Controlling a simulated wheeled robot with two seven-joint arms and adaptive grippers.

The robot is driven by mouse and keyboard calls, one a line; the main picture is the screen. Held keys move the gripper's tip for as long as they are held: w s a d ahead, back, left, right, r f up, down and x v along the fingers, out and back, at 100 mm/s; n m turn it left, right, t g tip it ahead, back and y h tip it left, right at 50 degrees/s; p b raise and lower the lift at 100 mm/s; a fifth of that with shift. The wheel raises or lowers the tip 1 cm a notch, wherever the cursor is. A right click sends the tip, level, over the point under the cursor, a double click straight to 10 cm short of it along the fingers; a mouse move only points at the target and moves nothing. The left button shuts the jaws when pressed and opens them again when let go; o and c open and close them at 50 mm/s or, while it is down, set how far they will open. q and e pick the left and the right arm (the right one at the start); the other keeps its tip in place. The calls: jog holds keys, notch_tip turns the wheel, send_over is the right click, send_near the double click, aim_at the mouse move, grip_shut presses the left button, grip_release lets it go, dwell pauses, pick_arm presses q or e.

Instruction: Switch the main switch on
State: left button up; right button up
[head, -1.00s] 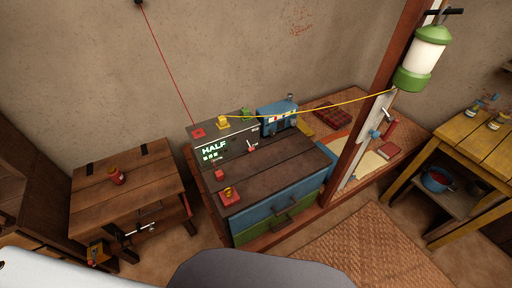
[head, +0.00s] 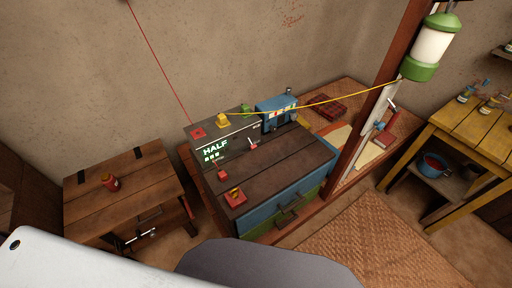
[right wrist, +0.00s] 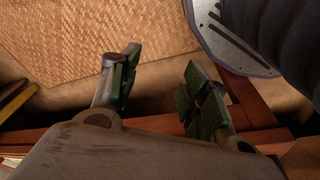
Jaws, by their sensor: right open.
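A small red block (head: 222,175) and a red base with a yellow top (head: 235,196) sit on the chest's left side. I cannot tell which of these is the main switch. My right gripper (right wrist: 160,90) shows in the right wrist view, open and empty, above the floor and apart from the controls. My left gripper is not in view.
A blue device (head: 276,113) stands beside the control box, with a yellow cable running to the post (head: 357,140) with a green lantern (head: 430,50). A low table (head: 125,195) with a red jar is left. A yellow table (head: 478,122) is right. A woven mat (head: 345,240) covers open floor.

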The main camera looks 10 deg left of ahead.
jog(key=w+a+r+t, duration=0.15)
jog(key=w+r, duration=0.35)
jog(key=r, duration=0.5)
jog(key=w+a+r+n+t+y+b, duration=0.1)
jog(key=w+a+r, duration=0.3)
jog(key=r, duration=0.6)
jog(key=w+a+r+t, duration=0.1)
jog(key=w+r, duration=0.5)
jog(key=r, duration=0.4)
jog(key=w+a+r+n+t+y, duration=0.25)
jog(key=w+a+r, duration=0.25)
jog(key=a+r, duration=0.25)
jog(key=n+t+y, duration=0.2)
jog(key=n+y, duration=0.1)
jog(key=y, duration=0.2)
send_near(254, 147)
jog(key=s+d+r, duration=0.1)
jog(key=s+d, duration=0.2)
jog(key=d, duration=0.2)
jog(key=shift+w+a+r+y+b, duration=0.15)
jog(key=shift+a+r+y+b, duration=0.25)
jog(key=shift+a, duration=0.25)
jog(key=shift+w+a+f, duration=0.1)
jog(key=shift+w, duration=0.05)
jog(key=shift+f+p+x, duration=0.2)
jog(key=shift+p+x, duration=0.2)
jog(key=shift+x, duration=6.3)
jog(key=shift+a, duration=0.1)
